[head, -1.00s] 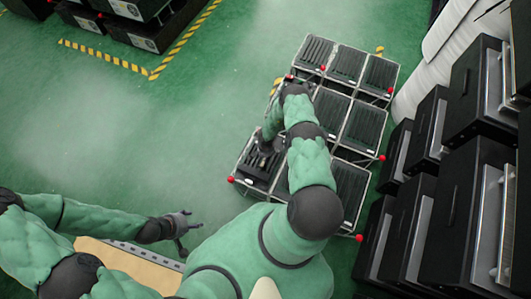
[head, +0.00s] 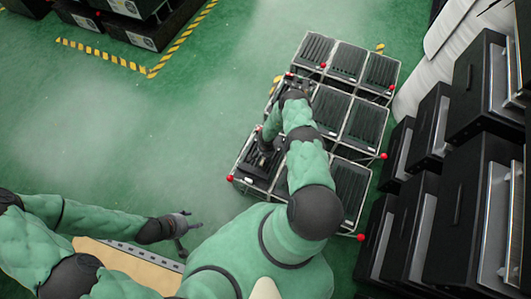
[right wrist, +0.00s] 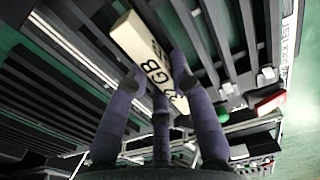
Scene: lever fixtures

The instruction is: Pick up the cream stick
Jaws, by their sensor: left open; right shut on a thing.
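The cream stick (right wrist: 136,42) shows in the right wrist view as a pale bar with dark lettering that includes "GB". The fingers of my right gripper (right wrist: 158,92) are closed around its lower part, and they hide some of it. Dark slatted surfaces lie behind the stick. I cannot tell whether it touches them. In the head view my right gripper (head: 264,150) is small and dark over the near-left unit of the rack, and the stick cannot be made out there. My left gripper (head: 190,232) is open and empty over the floor at the lower left.
A metal-framed rack (head: 347,104) holds several dark slatted units, with red balls at its corners. Black cabinets (head: 465,205) stand along the right. A tan board (head: 118,262) lies at the lower left.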

